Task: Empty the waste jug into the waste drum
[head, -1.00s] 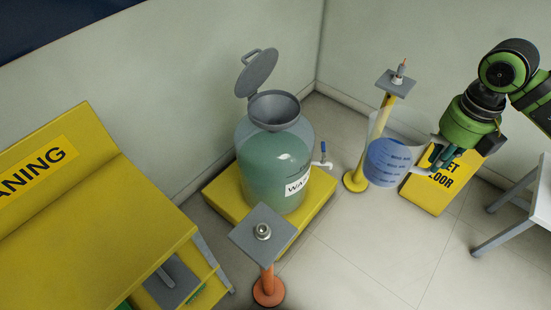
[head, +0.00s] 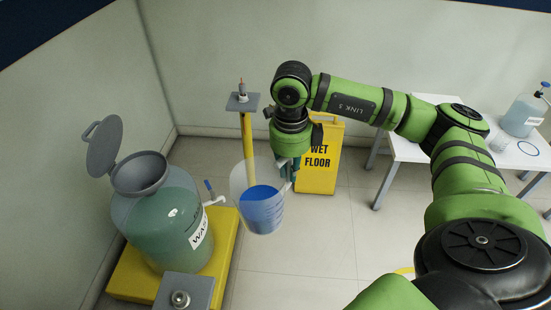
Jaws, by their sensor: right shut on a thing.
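The waste jug (head: 262,212) is a clear vessel with blue liquid in its lower part. My right gripper (head: 287,178) is shut on the jug at its right side and holds it up in the air, nearly upright. The waste drum (head: 165,235) is a translucent green-tinted drum at the left, with a grey funnel (head: 140,173) on top. The funnel's round lid (head: 103,146) stands open. The jug is to the right of the drum and apart from it. My left gripper is not in view.
The drum stands on a yellow base (head: 228,243) and has a blue-handled tap (head: 212,194). A yellow post with a grey top plate (head: 243,103) stands behind the jug. Another grey plate (head: 185,293) is in front of the drum. A wet floor sign (head: 318,157) and a white table (head: 410,150) are to the right.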

